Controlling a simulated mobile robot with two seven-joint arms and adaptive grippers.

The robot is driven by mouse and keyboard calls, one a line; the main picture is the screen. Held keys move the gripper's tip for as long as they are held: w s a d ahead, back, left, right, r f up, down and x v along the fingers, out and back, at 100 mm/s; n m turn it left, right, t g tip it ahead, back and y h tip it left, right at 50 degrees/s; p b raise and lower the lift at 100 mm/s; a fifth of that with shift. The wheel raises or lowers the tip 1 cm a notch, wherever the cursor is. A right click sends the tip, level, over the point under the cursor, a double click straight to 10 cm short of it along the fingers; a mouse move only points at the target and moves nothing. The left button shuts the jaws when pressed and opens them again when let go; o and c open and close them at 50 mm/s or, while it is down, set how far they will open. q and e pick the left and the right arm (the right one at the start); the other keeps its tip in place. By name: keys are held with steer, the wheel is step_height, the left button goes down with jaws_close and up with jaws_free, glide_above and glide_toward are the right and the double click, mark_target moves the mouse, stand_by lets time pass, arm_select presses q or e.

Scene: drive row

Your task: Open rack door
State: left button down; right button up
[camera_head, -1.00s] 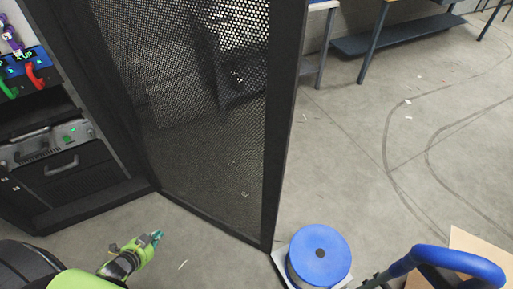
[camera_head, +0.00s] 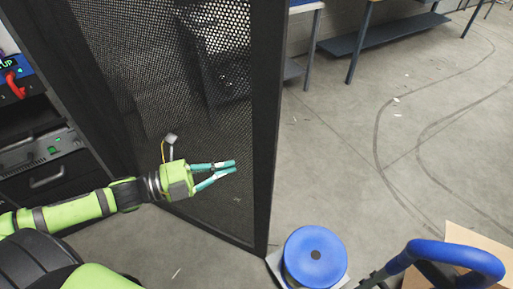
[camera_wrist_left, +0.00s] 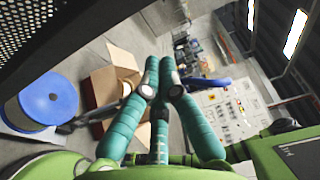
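The rack (camera_head: 82,180) stands at the left with its front partly exposed. Its black mesh door (camera_head: 215,215) stands swung out from the rack, with its free edge (camera_head: 263,150) toward the right. My left gripper (camera_head: 236,167) is in front of the lower mesh, its teal fingers drawn together and pointing right toward the free edge. In the left wrist view the fingertips (camera_wrist_left: 162,62) meet with nothing between them. A strip of mesh shows at upper left there. I cannot tell whether the gripper touches the door. My right gripper is out of view.
A blue spool (camera_head: 316,258) stands on the floor just right of the door's lower corner. A blue handle (camera_head: 440,255) and a cardboard box (camera_head: 480,240) are at lower right. Benches (camera_head: 385,35) stand at the back. The floor (camera_head: 335,150) between is clear.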

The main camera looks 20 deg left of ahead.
mark_target(273, 143)
arm_select(q)
steer(key=shift+w+d+p, duration=0.3)
steer(key=shift+w+d, duration=0.5)
steer(key=shift+w, duration=0.5)
steer(key=shift+w+d+p, duration=0.35)
steer(key=shift+w+d, duration=0.45)
steer(key=shift+w, duration=0.55)
steer(key=shift+w+d+p, duration=0.3)
steer(key=shift+w+d, duration=0.5)
steer(key=shift+w, duration=0.5)
steer(key=shift+w+f, duration=0.1)
steer(key=shift+w, duration=0.15)
steer(key=w+a+n+t+y+b, duration=0.1)
steer(key=w+n+t+y+b, duration=0.3)
steer(key=w+b, duration=0.7)
steer(key=w+y, duration=0.1)
steer(key=w, duration=1.7)
steer(key=shift+w+a+n+y, duration=0.15)
steer(key=shift+w+n+y, duration=0.1)
steer(key=shift+n+y, duration=0.05)
steer(key=shift+s, duration=0.15)
